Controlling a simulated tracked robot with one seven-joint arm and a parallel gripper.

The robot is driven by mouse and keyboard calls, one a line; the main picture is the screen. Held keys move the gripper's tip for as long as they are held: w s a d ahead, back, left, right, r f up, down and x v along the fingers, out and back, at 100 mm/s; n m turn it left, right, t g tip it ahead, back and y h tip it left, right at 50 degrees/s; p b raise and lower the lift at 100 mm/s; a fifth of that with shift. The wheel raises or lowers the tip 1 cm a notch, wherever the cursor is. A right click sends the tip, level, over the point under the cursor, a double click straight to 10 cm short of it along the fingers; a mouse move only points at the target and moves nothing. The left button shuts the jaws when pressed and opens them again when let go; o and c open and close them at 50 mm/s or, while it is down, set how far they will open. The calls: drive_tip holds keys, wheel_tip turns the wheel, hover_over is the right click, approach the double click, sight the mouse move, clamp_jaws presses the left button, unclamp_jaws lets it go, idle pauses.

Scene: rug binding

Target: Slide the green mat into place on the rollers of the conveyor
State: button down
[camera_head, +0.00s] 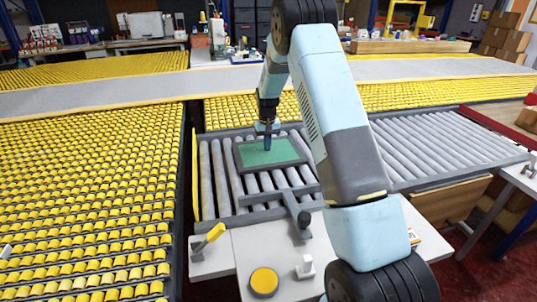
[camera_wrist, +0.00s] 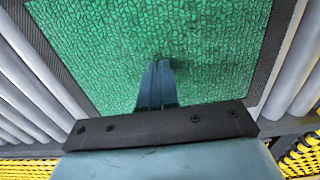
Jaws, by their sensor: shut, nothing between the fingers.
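The green mat (camera_head: 270,152) has a dark border and lies flat on the grey rollers (camera_head: 222,180) of the conveyor, towards their far side. In the wrist view the green mat (camera_wrist: 215,40) fills the middle, with its dark border and grey rollers on both sides. My gripper (camera_head: 267,146) points down over the mat. Its fingers (camera_wrist: 158,72) are shut with nothing between them, and the tips are at or just above the mat's surface. I cannot tell whether they touch. My arm hides part of the conveyor to the right of the mat.
A grey T-shaped bar (camera_head: 288,198) lies across the near rollers. A white table in front carries a yellow round button (camera_head: 264,281) and a yellow-handled lever (camera_head: 212,236). Yellow roller beds (camera_head: 90,190) spread left and behind. More grey rollers (camera_head: 440,147) extend right.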

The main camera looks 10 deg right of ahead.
drive_tip(key=shift+w+d+r, duration=0.1)
drive_tip(key=shift+w+d, duration=0.1)
drive_tip(key=shift+w, duration=1.3)
drive_tip(key=shift+w+d, duration=0.15)
drive_tip(key=shift+w, duration=0.85)
drive_tip(key=shift+w+d, duration=0.1)
drive_tip(key=shift+w, duration=0.85)
drive_tip(key=shift+w+f, duration=0.15)
drive_tip(key=shift+w, duration=0.85)
drive_tip(key=shift+w+f, duration=0.15)
drive_tip(key=shift+w, duration=0.8)
drive_tip(key=shift+w, duration=0.1)
